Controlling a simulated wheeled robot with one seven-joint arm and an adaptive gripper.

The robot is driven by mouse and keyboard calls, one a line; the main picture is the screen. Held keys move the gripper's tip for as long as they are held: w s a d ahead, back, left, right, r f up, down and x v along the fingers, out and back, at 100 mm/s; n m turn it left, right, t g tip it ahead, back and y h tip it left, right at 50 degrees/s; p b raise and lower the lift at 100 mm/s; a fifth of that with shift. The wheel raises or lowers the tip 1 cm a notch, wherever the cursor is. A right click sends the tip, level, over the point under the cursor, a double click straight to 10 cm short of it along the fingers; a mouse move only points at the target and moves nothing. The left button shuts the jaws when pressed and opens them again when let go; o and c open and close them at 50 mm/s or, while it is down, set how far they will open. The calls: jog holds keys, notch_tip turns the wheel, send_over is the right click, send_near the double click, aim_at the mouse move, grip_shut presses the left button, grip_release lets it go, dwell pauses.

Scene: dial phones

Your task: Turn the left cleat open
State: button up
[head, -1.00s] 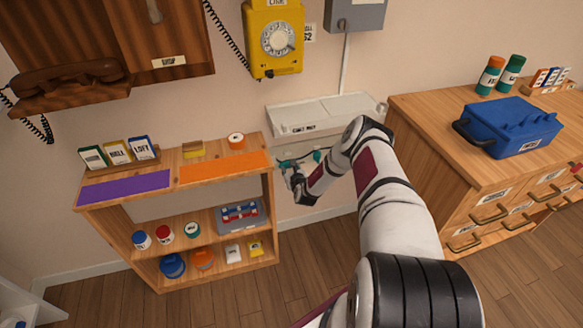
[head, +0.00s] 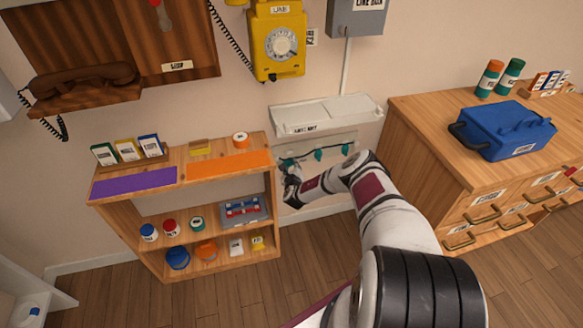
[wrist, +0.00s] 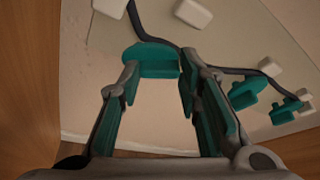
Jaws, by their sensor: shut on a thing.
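Three teal cleats sit in a row on a pale panel low on the wall. The left cleat (wrist: 152,60) is a teal piece on the panel, seen between my gripper's fingertips in the wrist view. The middle cleat (head: 318,154) and the right cleat (head: 345,149) stand apart to the right. They also show in the wrist view, middle (wrist: 245,93) and right (wrist: 286,110). My gripper (wrist: 160,72) is shut on the left cleat, one finger on each side. In the head view my gripper (head: 288,175) partly hides that cleat.
A black cable (wrist: 232,71) runs along the cleats, beside white blocks (wrist: 193,13). A wooden shelf unit (head: 275,210) stands close on the left and a wooden drawer cabinet (head: 415,150) on the right. A white ledge (head: 325,112) juts out above.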

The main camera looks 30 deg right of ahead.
jog(key=o, duration=1.1)
jog(key=shift+o, duration=0.2)
jog(key=v, duration=1.2)
